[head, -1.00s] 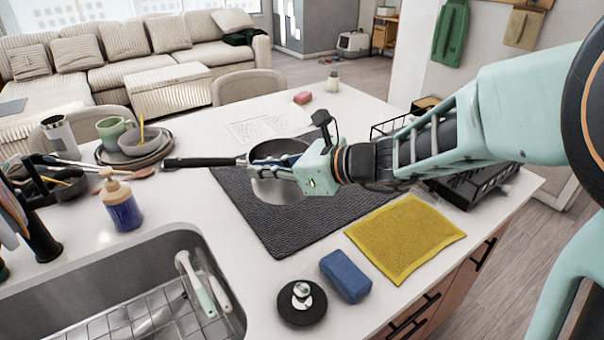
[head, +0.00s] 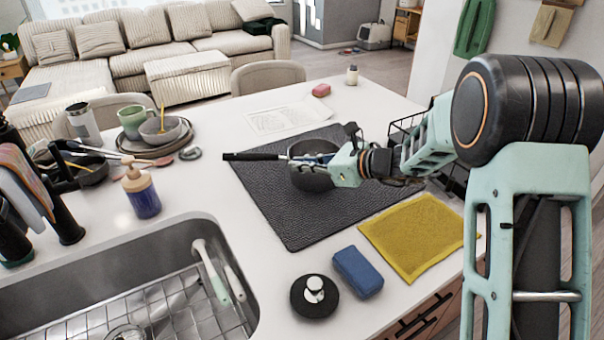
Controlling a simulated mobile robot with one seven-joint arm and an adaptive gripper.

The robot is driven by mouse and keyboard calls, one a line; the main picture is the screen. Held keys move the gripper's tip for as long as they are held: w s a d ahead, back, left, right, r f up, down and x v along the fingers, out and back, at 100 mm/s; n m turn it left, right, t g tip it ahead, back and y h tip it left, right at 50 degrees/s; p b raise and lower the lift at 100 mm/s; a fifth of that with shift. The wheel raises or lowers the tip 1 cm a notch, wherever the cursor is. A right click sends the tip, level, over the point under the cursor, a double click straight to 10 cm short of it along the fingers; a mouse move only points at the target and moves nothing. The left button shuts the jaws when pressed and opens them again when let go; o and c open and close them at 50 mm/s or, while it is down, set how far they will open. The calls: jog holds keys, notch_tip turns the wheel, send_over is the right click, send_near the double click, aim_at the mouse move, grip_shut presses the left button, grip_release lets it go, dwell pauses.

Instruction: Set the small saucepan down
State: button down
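The small saucepan (head: 308,178) is a grey metal pan with a long black handle (head: 252,156) pointing left. It is upright, low over or on the dark grey drying mat (head: 290,222); I cannot tell whether its base touches. My gripper (head: 330,160) is at the pan's right side, over its rim. The fingertips are largely hidden by the gripper body and the pan, but the gripper appears shut on the pan's rim.
The sink (head: 130,290) is at lower left. A soap bottle (head: 141,190) and stacked dishes (head: 155,135) stand left. A black wire rack (head: 405,130) is behind my arm.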

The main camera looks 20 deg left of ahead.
aim_at(293, 173)
jog(key=shift+w+f, duration=0.25)
jog(key=shift+f, duration=1.45)
jog(key=shift+f, duration=0.15)
jog(key=c, duration=2.5)
grip_release()
jog(key=shift+f, duration=0.15)
jog(key=shift+c, duration=0.2)
jog(key=o, duration=0.4)
jog(key=shift+r, duration=0.3)
jog(key=v, duration=1.2)
jog(key=shift+s+f+b, duration=0.15)
jog(key=shift+b, duration=0.25)
